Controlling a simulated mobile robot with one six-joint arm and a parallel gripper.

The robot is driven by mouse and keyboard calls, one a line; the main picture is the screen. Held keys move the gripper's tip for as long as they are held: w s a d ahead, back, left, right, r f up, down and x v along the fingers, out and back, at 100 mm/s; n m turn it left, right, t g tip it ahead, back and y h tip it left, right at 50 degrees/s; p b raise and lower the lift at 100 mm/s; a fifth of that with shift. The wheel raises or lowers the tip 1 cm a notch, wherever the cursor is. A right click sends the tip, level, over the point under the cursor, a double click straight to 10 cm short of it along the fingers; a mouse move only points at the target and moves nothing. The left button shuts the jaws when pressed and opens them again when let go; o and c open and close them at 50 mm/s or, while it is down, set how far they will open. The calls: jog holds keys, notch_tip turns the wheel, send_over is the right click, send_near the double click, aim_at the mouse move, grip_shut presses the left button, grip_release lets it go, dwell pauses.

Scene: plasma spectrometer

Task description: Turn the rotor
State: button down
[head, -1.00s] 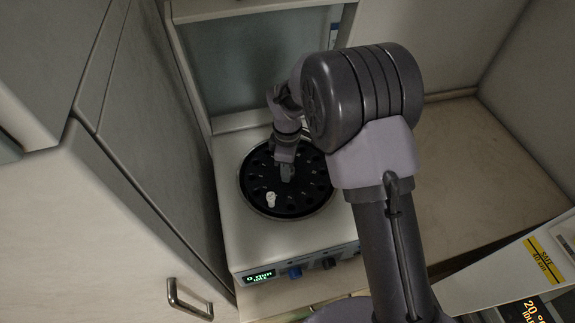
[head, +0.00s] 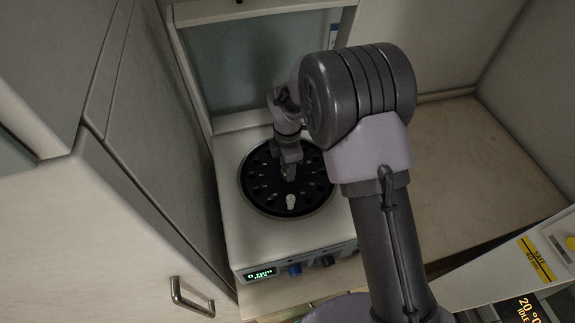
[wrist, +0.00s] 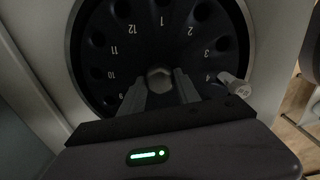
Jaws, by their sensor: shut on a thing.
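The black round rotor (head: 262,192) sits in the top of a white benchtop instrument, with a ring of holes. Its numbered holes show in the wrist view (wrist: 130,28). A white capped tube (head: 291,202) stands in a hole at the rotor's front; in the wrist view the tube (wrist: 232,84) is at the right, near number 4. My gripper (head: 289,174) reaches down at the rotor's middle. In the wrist view my gripper (wrist: 163,88) has its two fingers on either side of the pale hexagonal hub (wrist: 160,75), shut on it. My gripper body hides the lower holes.
The instrument's front has a green display (head: 260,273) and knobs (head: 295,270). A cabinet with a handle (head: 190,298) stands close on the left. A panel with a yellow label (head: 536,259) is at the lower right. The bench (head: 460,170) on the right is clear.

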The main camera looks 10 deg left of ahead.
jog(key=shift+n, duration=1.1)
jog(key=c, duration=0.9)
grip_release()
notch_tip(320, 180, up, 18)
jog(key=shift+f+p, duration=0.25)
jog(key=shift+p, duration=0.65)
